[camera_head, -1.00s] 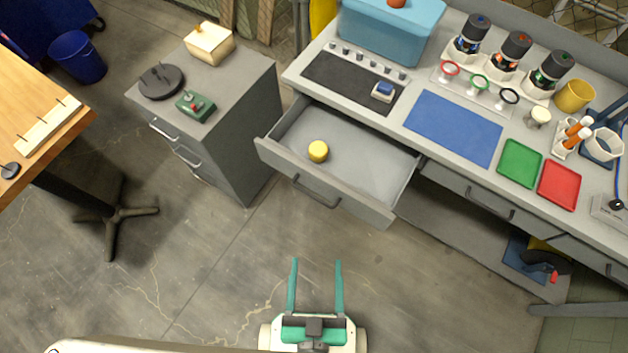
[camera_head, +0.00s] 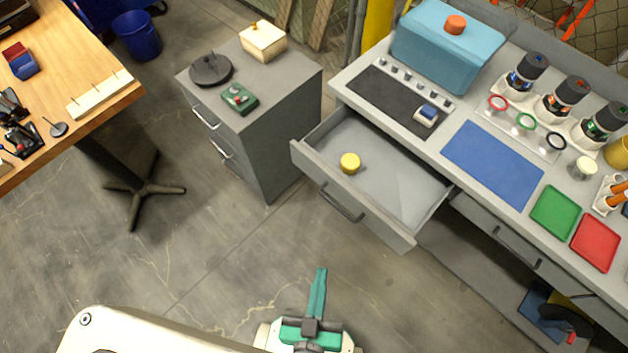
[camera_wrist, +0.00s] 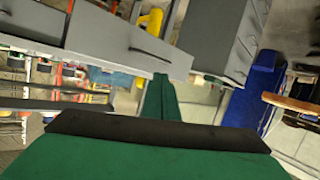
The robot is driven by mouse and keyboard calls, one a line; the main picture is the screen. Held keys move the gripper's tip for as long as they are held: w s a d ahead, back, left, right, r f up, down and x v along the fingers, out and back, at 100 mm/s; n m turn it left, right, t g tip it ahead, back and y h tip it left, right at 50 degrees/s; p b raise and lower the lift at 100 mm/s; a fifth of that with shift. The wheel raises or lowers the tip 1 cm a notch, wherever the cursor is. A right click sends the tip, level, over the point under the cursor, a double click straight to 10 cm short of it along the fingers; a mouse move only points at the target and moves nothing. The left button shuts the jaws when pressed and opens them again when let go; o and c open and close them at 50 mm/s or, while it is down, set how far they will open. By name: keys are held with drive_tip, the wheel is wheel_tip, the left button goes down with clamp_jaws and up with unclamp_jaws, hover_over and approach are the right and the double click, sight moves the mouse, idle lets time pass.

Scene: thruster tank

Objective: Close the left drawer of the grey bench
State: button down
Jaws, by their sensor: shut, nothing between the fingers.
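The left drawer (camera_head: 400,228) of the grey bench (camera_head: 345,88) is pulled well out, with a dark bar handle (camera_head: 341,203) on its front. A yellow round object (camera_head: 350,162) lies inside it. My gripper (camera_head: 319,272) is shut and empty, low in the head view, in front of the drawer and apart from it. In the wrist view my green fingers (camera_wrist: 162,82) are together, and a grey drawer front with a dark handle (camera_wrist: 150,55) shows beyond them.
A grey cabinet (camera_head: 265,120) stands left of the drawer, with a gap between them. A wooden table (camera_head: 110,97) with a star-shaped foot is at the far left. The bench's right drawer (camera_head: 500,240) is closed. The floor before the bench is clear.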

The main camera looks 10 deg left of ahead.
drive_tip(key=w+a+f+n+g, duration=0.2)
drive_tip(key=f+n, duration=0.3)
drive_tip(key=f, duration=0.3)
drive_tip(key=w+a+f+n+g, duration=0.2)
drive_tip(key=a+f+n, duration=0.1)
drive_tip(key=f+n, duration=0.4)
drive_tip(key=n+t+h, duration=0.5)
drive_tip(key=n+h, duration=0.5)
drive_tip(key=n, duration=0.5)
approach(312, 172)
drive_tip(key=x, duration=0.6)
drive_tip(key=shift+w+d, duration=0.15)
drive_tip(key=shift+d, duration=0.05)
